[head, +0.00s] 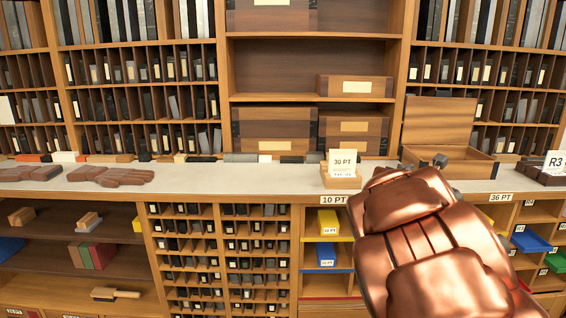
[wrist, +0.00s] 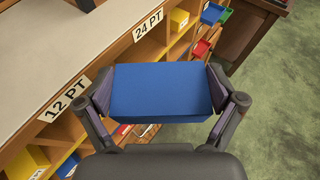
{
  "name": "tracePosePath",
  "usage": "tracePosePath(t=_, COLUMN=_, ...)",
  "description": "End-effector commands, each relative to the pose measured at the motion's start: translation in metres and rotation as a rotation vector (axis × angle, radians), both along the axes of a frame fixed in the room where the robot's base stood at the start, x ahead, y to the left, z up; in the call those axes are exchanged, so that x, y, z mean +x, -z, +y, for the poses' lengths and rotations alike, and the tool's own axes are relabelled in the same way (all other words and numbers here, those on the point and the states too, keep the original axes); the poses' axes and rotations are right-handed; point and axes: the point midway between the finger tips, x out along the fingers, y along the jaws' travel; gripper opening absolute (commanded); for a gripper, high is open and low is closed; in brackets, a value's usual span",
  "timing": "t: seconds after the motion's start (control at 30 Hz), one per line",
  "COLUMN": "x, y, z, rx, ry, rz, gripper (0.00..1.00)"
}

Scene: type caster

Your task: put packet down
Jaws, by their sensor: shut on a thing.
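In the wrist view a plain blue packet (wrist: 160,92) sits between the two fingers of my gripper (wrist: 162,88), one finger pressed on each short end. The packet is held in the air, in front of the counter's front edge and the shelves below it, partly over the green floor. In the head view my copper-coloured arm covers the lower right, and the held packet is hidden behind it.
The pale counter top (head: 230,177) has bare room left of the 30 PT card holder (head: 342,172). An open wooden box (head: 440,150) stands right of it. Cubbies below hold a yellow packet (head: 328,222) and a blue packet (head: 326,255). A 24 PT label (wrist: 148,25) marks the counter edge.

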Motion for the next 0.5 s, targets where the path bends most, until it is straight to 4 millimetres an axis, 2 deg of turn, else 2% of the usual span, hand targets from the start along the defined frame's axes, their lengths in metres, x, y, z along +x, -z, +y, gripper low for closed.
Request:
tracePosePath(t=0.03, x=0.000, y=0.008, z=0.016, rx=-0.005, ry=-0.042, rz=0.005, gripper=0.25)
tracePosePath(t=0.2, x=0.008, y=0.034, z=0.066, rx=-0.005, ry=-0.189, rz=0.006, gripper=0.25)
tracePosePath(t=0.5, x=0.019, y=0.068, z=0.134, rx=-0.005, ry=-0.388, rz=0.004, gripper=0.25)
